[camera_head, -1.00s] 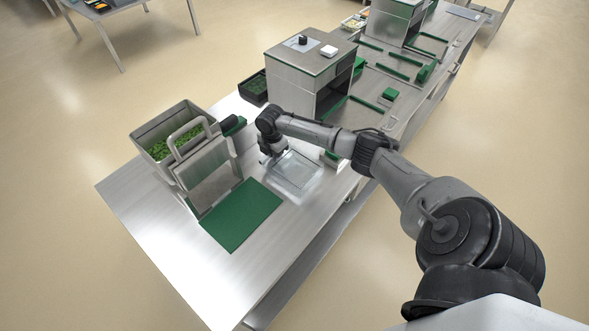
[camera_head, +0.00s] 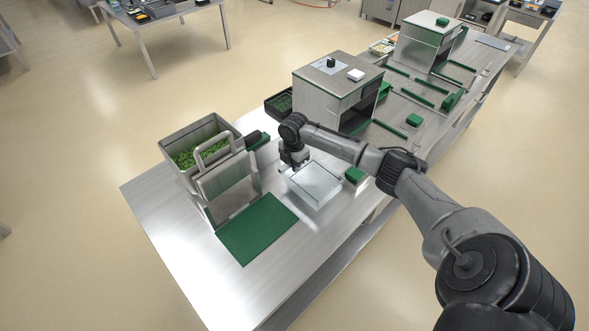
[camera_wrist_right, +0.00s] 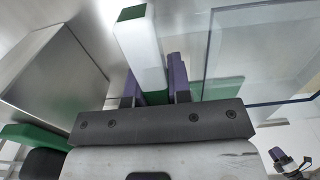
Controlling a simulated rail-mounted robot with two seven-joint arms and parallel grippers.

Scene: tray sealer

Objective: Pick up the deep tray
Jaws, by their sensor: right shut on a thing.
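The deep tray (camera_head: 327,190) is a clear, see-through open box on the steel bench, to the right of the green mat, in the head view. In the right wrist view, the purple fingers (camera_wrist_right: 155,88) show, and the clear tray walls (camera_wrist_right: 265,55) fill the right side. The exact grip on the wall is hard to see there. I cannot tell whether the tray's base is clear of the bench.
A steel bin of green contents (camera_head: 168,142) and the green mat (camera_head: 252,232) are left of the tray. A green block (camera_head: 355,175) stands close on its right. A steel machine housing (camera_head: 318,88) and a dark crate (camera_head: 271,107) are behind. The bench front is bare.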

